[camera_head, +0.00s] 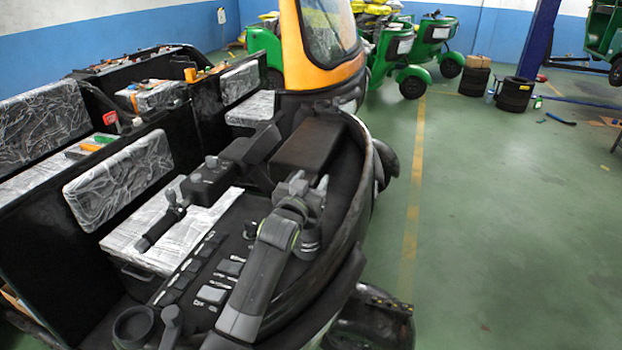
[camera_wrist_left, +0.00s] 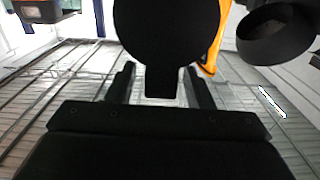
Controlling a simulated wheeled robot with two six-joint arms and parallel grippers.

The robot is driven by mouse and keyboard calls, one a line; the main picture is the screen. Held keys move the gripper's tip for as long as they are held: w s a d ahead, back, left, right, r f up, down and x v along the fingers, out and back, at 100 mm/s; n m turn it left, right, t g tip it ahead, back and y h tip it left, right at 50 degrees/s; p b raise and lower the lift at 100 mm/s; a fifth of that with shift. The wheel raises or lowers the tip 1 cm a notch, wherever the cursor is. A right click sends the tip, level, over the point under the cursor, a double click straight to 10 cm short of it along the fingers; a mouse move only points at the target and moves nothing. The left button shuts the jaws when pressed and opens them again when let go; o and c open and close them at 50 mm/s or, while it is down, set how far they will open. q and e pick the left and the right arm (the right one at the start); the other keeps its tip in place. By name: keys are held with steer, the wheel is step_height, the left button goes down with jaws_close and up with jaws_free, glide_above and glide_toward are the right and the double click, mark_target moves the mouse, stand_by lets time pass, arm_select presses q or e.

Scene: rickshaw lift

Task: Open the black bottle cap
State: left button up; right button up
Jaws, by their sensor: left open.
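My left gripper (camera_head: 311,187) is open over the black dashboard of the vehicle, with its grey arm coming up from the bottom. Its two dark fingers also show in the left wrist view (camera_wrist_left: 160,85). A large round black part with a short stem (camera_wrist_left: 160,45) shows there between and beyond the fingers. I cannot tell whether it is the bottle cap or whether the fingers touch it. I cannot pick out a bottle or its cap with certainty in the head view. My right gripper is not in view.
A dark handlebar (camera_head: 200,183) with a grip lies left of my gripper. Plastic-wrapped seats (camera_head: 120,170) are at the left. The orange windshield frame (camera_head: 294,50) stands behind. A black round part (camera_wrist_left: 277,33) is at the wrist view's upper right.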

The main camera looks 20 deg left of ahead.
arm_select(q)
steer(key=shift+w, duration=0.15)
jaws_close()
stand_by(0.4)
steer(key=shift+w+r, duration=0.1)
